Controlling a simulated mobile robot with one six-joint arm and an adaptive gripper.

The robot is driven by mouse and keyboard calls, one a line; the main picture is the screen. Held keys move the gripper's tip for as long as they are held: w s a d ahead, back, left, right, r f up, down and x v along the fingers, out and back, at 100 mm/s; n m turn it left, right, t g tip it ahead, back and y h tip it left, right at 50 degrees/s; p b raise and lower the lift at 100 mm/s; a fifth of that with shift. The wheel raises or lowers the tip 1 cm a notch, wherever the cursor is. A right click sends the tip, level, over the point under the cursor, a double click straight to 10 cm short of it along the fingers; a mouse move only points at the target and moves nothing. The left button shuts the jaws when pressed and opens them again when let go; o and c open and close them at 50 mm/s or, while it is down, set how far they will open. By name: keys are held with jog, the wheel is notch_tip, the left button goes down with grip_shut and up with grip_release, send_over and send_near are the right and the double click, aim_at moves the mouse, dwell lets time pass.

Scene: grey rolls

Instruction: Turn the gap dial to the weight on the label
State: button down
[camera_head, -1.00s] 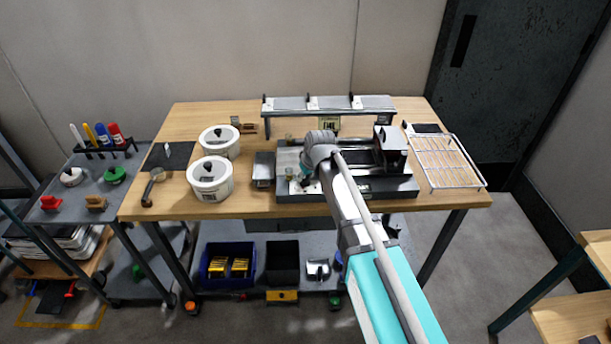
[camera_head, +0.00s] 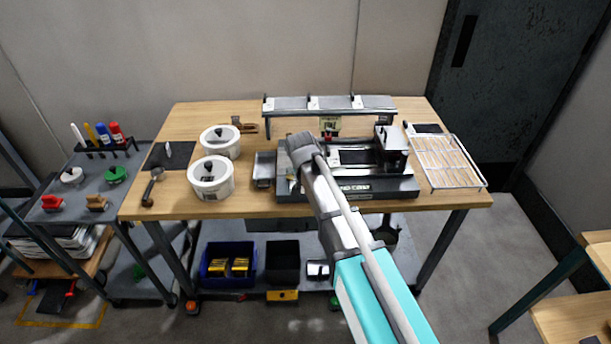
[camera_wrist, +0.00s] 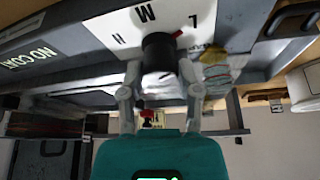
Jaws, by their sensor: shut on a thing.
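The gap dial is a black round knob (camera_wrist: 158,52) on a white plate (camera_wrist: 105,30) with letters, on the front of the grey roll machine (camera_head: 375,188). A red pointer mark (camera_wrist: 178,34) shows beside the knob, on the side toward a letter that looks like L. A large M or W and a smaller letter, perhaps H, stand around it. My gripper (camera_wrist: 160,68) is shut on the knob, one finger each side. In the head view my wrist hides the dial. A label card (camera_head: 330,125) hangs under the rear shelf; its text is too small to read.
Two white lidded tubs (camera_head: 211,178) (camera_head: 220,141) stand left of the machine. A small metal tray (camera_head: 264,168) is close to its left side. A wire rack (camera_head: 447,160) lies at the right. The rear shelf (camera_head: 330,103) stands behind the machine.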

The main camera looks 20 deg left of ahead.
dwell(0.3)
jog(key=shift+c, duration=1.5)
grip_release()
jog(key=shift+n, duration=0.3)
